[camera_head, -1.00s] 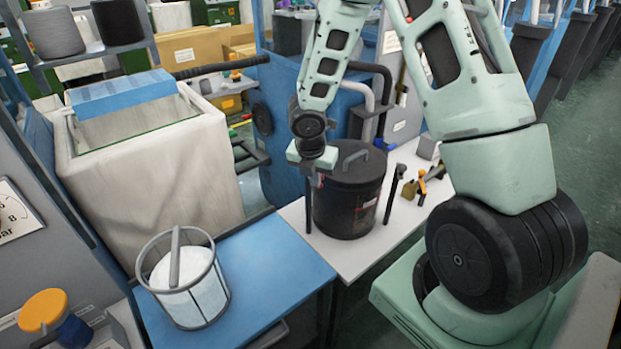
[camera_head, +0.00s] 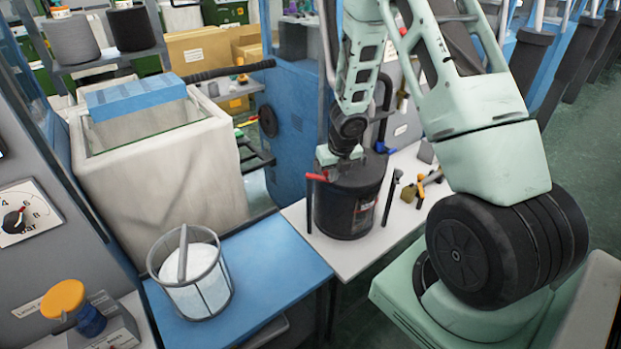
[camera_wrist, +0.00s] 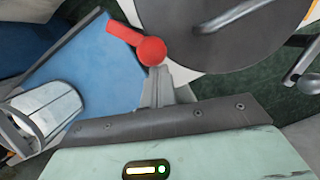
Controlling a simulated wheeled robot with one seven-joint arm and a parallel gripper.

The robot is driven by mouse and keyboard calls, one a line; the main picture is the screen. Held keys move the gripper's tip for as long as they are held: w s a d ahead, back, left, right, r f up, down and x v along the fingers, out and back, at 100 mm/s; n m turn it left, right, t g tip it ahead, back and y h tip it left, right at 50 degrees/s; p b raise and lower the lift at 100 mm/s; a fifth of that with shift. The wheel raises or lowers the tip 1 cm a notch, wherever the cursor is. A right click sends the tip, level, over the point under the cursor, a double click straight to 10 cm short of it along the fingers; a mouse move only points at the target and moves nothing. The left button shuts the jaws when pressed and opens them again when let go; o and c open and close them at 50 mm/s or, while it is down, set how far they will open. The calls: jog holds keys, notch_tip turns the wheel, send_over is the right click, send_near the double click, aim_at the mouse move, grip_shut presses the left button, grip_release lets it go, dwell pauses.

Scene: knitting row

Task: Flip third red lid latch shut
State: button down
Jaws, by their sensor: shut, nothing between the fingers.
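A black drum (camera_head: 345,208) with a dark lid stands on the white table. One red latch (camera_head: 316,177) shows at the left of its lid, sticking out to the left. In the wrist view the red latch (camera_wrist: 150,48) has a round pivot end at the lid's edge, and its arm points up and left, away from the grey lid (camera_wrist: 210,30). My gripper (camera_wrist: 158,74) is shut and empty, its fingertips right at the pivot end; I cannot tell whether they touch. In the head view my gripper (camera_head: 328,166) is over the lid's near left edge. No other red latch is visible.
The white table (camera_head: 345,258) holds small tools right of the drum. A blue cabinet (camera_head: 295,130) is behind the drum. The blue table's middle is clear.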

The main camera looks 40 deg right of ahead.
jog(key=d+n, duration=0.1)
jog(key=n, duration=0.1)
jog(key=w+d+n+y+p, duration=0.1)
jog(key=shift+w+d+r+n, duration=0.1)
jog(key=shift+d+n, duration=0.2)
jog(key=shift+n, duration=0.1)
jog(key=w+d+n+p, duration=0.1)
jog(key=n, duration=0.1)
jog(key=shift+w+d+n+y, duration=0.15)
jog(key=shift+n+y, duration=0.15)
jog(key=shift+w+a, duration=0.45)
jog(key=shift+a, duration=0.25)
